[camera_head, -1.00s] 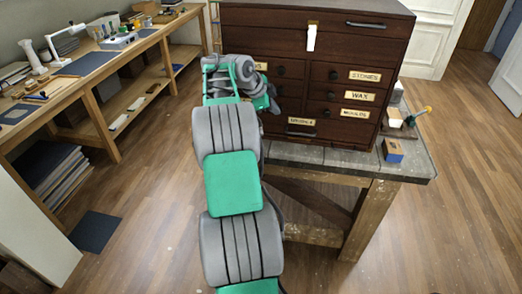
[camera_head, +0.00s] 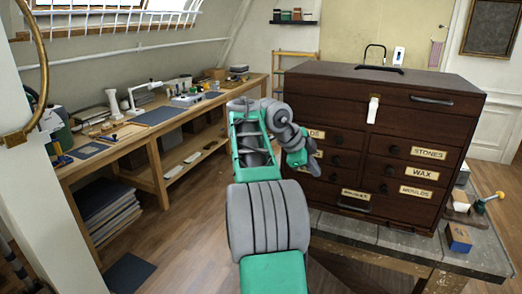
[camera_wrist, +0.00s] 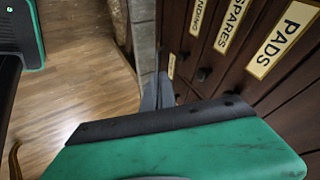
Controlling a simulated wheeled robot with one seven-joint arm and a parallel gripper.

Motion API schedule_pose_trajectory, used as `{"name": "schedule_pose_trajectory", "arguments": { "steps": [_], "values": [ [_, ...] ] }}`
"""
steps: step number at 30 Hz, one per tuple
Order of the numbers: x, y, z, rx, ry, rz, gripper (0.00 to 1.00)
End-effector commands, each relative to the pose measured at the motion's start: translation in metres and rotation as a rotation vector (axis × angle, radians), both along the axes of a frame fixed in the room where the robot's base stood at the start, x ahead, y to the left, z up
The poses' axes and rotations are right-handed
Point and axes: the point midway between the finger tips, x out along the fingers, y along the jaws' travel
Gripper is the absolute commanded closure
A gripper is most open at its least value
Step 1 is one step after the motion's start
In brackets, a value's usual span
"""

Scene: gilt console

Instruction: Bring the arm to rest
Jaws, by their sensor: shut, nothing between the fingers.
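My arm reaches forward in the head view, with my gripper (camera_head: 312,163) at its end, close to the left side of the dark wooden drawer chest (camera_head: 398,92). In the wrist view my gripper's grey fingers (camera_wrist: 158,92) are together and empty, pointing along the chest's front beside its labelled drawers. The chest (camera_wrist: 262,84) fills the right of the wrist view. Whether the fingers touch the chest I cannot tell.
The chest stands on a worn workbench (camera_head: 470,258), with a blue-and-tan box (camera_head: 458,238) and a green-handled tool (camera_head: 488,199) at its right. A long wooden bench (camera_head: 140,125) runs along the left wall. Wooden floor (camera_head: 185,235) is open between them.

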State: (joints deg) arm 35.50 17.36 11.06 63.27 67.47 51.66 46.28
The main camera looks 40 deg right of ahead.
Motion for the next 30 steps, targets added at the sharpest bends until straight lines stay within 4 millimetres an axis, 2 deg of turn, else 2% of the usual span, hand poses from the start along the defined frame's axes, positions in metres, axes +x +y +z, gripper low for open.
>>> {"name": "schedule_pose_trajectory", "arguments": {
  "steps": [3,5,7,11,12,14,16,19,21,25,27,28,30],
  "values": [
    [-0.001,-0.001,0.0,0.019,0.067,0.089,1.0],
    [0.01,-0.002,-0.001,0.036,0.136,0.227,1.0],
    [0.03,0.002,-0.034,0.107,0.28,0.494,1.0],
    [0.041,0.034,-0.113,0.269,0.477,0.876,1.0],
    [0.04,0.051,-0.134,0.318,0.523,1.002,1.0],
    [0.034,0.085,-0.162,0.39,0.574,1.199,1.0],
    [0.029,0.138,-0.185,0.446,0.612,1.432,1.0],
    [0.018,0.222,-0.204,0.486,0.631,1.728,1.0],
    [0.006,0.279,-0.211,0.492,0.629,1.892,1.0],
    [-0.023,0.371,-0.213,0.45,0.627,2.147,1.0],
    [-0.036,0.406,-0.207,0.385,0.638,2.247,1.0],
    [-0.039,0.416,-0.202,0.346,0.643,2.277,1.0],
    [-0.033,0.437,-0.181,0.225,0.643,2.344,1.0]
  ]
}}
